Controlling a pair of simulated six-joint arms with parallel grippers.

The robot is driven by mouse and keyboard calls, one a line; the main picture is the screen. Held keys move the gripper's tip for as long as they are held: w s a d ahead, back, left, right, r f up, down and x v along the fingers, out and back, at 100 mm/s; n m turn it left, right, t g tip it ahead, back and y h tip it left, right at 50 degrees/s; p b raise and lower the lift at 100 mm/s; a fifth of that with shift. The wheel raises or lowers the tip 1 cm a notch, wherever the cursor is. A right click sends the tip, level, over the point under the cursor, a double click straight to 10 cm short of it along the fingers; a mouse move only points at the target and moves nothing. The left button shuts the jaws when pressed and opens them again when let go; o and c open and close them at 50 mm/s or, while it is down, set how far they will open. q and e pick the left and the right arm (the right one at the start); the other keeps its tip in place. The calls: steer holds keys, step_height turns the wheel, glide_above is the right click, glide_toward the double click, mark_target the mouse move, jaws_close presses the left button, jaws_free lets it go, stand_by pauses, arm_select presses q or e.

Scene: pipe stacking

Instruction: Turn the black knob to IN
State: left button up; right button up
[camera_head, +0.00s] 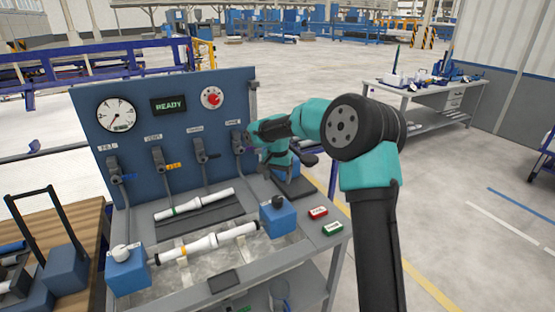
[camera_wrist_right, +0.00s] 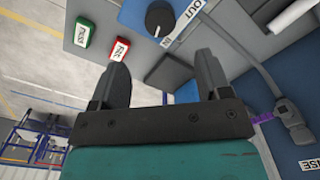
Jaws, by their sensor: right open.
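The black knob (camera_head: 278,201) sits on top of the blue block (camera_head: 274,220) at the right end of the bench. In the right wrist view the knob (camera_wrist_right: 159,17) shows at the top, with an OUT label beside it and an IN label close to it. A small light mark shows on the knob, but its exact setting is hard to read. My right gripper (camera_wrist_right: 160,68) is open and empty, apart from the knob. In the head view it reaches toward the panel's right edge, above and behind the knob. My left gripper is not in view.
A blue panel (camera_head: 150,95) with a gauge, a READY display, a red dial and several levers stands behind the bench. Red (camera_head: 318,212) and green (camera_head: 333,229) buttons lie right of the block. A white pipe (camera_head: 207,243) lies between the two blue blocks.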

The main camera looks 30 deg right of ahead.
step_height(320, 180, up, 7)
stand_by(0.3)
stand_by(0.4)
